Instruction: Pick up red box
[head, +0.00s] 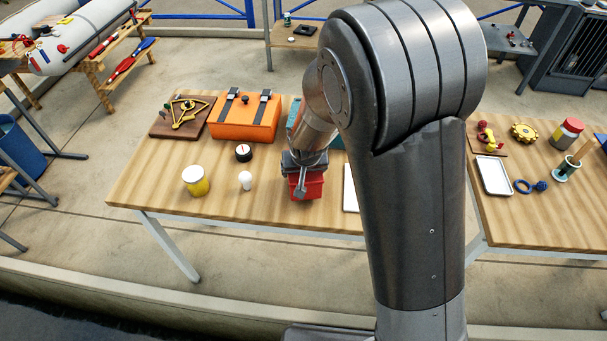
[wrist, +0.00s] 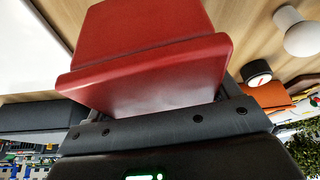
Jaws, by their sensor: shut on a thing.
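The red box (head: 309,187) is at the front part of the wooden table in the head view, below my gripper (head: 301,184). It fills the upper middle of the wrist view (wrist: 150,40), close against my gripper. My gripper is shut on the red box, with one finger showing on its near side in the head view. My arm hides part of the area right of the box. I cannot tell whether the box touches the table or is slightly above it.
An orange case (head: 244,120), a black round compass (head: 243,153), a white bulb-shaped thing (head: 246,180) and a yellow jar with white lid (head: 196,182) stand to the left on the table. A white flat thing (head: 350,188) lies close on the right.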

